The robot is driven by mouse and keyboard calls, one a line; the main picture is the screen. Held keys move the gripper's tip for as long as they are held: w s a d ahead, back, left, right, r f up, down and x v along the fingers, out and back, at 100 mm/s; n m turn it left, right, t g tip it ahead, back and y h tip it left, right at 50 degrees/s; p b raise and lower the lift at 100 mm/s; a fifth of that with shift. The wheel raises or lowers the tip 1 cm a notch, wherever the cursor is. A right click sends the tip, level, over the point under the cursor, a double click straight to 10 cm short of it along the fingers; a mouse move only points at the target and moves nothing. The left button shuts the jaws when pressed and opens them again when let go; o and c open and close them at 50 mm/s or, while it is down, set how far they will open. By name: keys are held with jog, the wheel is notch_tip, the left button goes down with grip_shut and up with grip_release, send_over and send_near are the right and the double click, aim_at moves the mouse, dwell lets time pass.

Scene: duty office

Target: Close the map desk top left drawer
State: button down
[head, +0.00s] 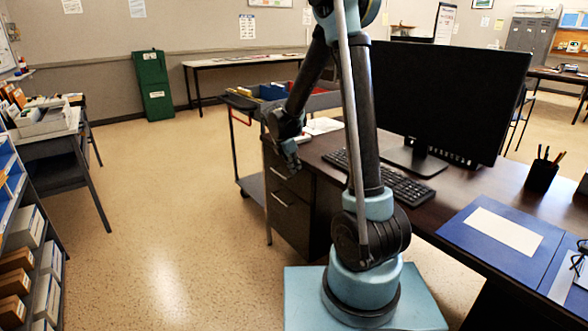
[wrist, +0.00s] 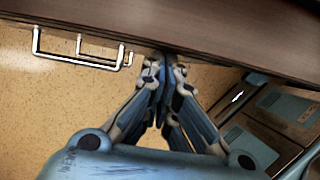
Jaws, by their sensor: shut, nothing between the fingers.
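The map desk (head: 455,195) is dark brown and stands right of centre in the head view. Its drawer stack is at the left end: an upper drawer front (head: 296,185) and a lower one (head: 292,220), each with a pale bar handle. How far the upper drawer stands out cannot be told. My gripper (head: 291,162) is shut and empty, pointing down beside the desk's left end, in front of the upper drawer. In the wrist view the closed fingers (wrist: 164,75) reach a dark wood edge (wrist: 215,48); whether they touch it cannot be told.
A monitor (head: 440,95), keyboard (head: 385,178), pen cup (head: 540,175) and blue folder (head: 465,225) are on the desk. A cart (head: 250,185) stands behind its left end. White bars (wrist: 75,58) show left of the fingers. Open floor (head: 160,200) lies to the left.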

jog(key=s+a+r, duration=0.5)
jog(key=a+r, duration=0.1)
jog(key=r, duration=0.3)
jog(key=s+d+r+m+y, duration=0.1)
jog(key=s+d+r+m, duration=0.1)
jog(key=s+d+m, duration=0.5)
jog(key=s+d+r+m+y, duration=0.15)
jog(key=s+d+m, duration=0.25)
jog(key=s+d, duration=0.4)
jog(key=s+d+f+m, duration=0.2)
jog(key=s+f+m, duration=0.2)
jog(key=s+m, duration=0.2)
jog(key=s+d+f+m+y, duration=0.1)
jog(key=s+d+f+m, duration=0.2)
jog(key=s+m, duration=0.4)
jog(key=s+f, duration=0.1)
jog(key=s, duration=0.2)
jog(key=shift+s+d, duration=0.15)
jog(key=shift+d, duration=0.2)
jog(key=shift+a, duration=0.15)
